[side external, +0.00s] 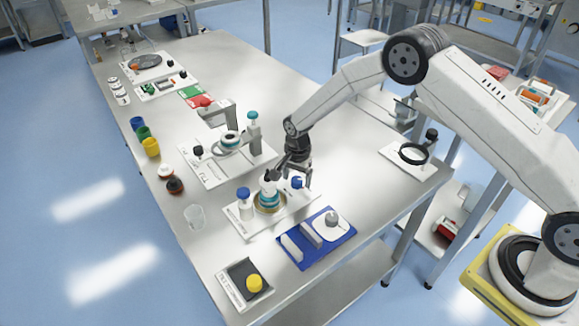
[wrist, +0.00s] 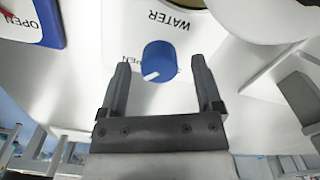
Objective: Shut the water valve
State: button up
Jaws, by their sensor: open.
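The water valve is a round blue knob (wrist: 159,62) with a white pointer mark, on a white panel (wrist: 215,50) labelled WATER. In the wrist view the mark points to the lower left, towards a partly hidden OPEN label. The knob also shows in the side view (side external: 297,182), at the back right of a white station plate (side external: 240,226). My gripper (wrist: 160,66) is open, with one finger on each side of the knob and a visible gap to each in the picture. Its height above the panel is hard to tell. It points down over the plate in the side view (side external: 292,174).
A teal-and-white vessel (side external: 269,198) and a blue-capped bottle (side external: 243,196) stand left of my gripper. A blue tray (side external: 290,258) lies in front. Behind is a station with a grey arm (side external: 254,135). The table's back right is clear (side external: 262,75).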

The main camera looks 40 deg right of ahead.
grip_shut()
jog(key=shift+n, duration=0.5)
jog(key=n, duration=0.2)
jog(key=shift+n, duration=0.4)
jog(key=n, duration=0.4)
jog(key=shift+n, duration=0.3)
jog(key=n, duration=0.7)
jog(key=shift+n, duration=0.3)
